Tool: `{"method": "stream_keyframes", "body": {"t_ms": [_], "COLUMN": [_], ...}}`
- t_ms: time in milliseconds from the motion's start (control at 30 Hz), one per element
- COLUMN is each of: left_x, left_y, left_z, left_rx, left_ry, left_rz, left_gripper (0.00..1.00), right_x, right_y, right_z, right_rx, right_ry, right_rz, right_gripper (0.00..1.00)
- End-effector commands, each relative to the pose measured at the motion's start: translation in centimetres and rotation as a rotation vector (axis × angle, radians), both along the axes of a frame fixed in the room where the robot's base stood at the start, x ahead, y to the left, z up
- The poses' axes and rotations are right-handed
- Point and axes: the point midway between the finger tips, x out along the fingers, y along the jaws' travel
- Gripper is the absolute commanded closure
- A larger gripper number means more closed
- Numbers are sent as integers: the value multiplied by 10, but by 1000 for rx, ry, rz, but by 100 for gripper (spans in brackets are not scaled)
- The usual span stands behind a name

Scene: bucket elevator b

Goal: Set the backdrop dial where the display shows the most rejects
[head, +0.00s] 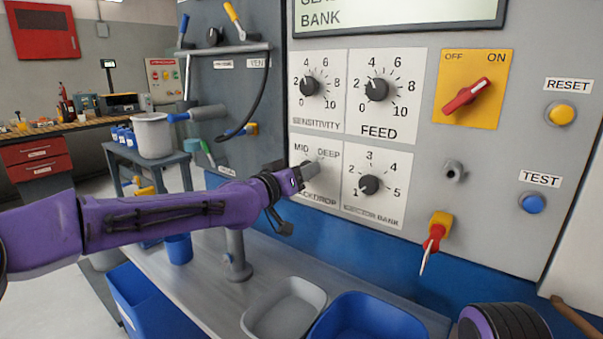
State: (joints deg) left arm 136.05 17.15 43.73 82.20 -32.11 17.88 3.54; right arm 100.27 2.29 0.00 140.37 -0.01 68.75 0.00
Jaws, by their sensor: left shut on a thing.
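The grey panel holds the backdrop dial plate (322,196), lower left, with MID and DEEP readable. The rest of its scale and most of its knob are hidden behind my left gripper. My left gripper (309,173) reaches in from the left and is shut on the backdrop dial at the plate. Which mark the dial points at cannot be told. The display (410,16) is cut off by the top edge. Only the word BANK and part of a line above it show, with no reject count visible. My right gripper is not in view.
Nearby are the sensitivity dial (309,86), feed dial (376,88), ejector bank dial (370,185), red OFF/ON switch (466,96), yellow reset button (562,114), blue test button (533,203) and red key (434,240). Grey (284,309) and blue (368,318) trays sit below.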

Motion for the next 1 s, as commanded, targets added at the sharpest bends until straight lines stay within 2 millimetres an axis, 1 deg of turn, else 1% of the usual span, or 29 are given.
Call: {"method": "stream_keyframes", "body": {"t_ms": [33,400,667,1000], "left_x": [-1,-1,-1,-1], "left_y": [-1,-1,-1,-1], "left_z": [-5,-6,-6,-7], "left_rx": [38,224,278,288], "left_ry": [-15,-148,-187,-193], "left_rz": [-4,-4,-4,-5], "left_gripper": [86,86,86,86], "right_x": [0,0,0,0], "right_y": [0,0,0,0], "right_z": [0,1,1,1], "right_rx": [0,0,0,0], "right_ry": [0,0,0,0], "right_rz": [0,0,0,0], "right_gripper": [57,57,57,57]}}
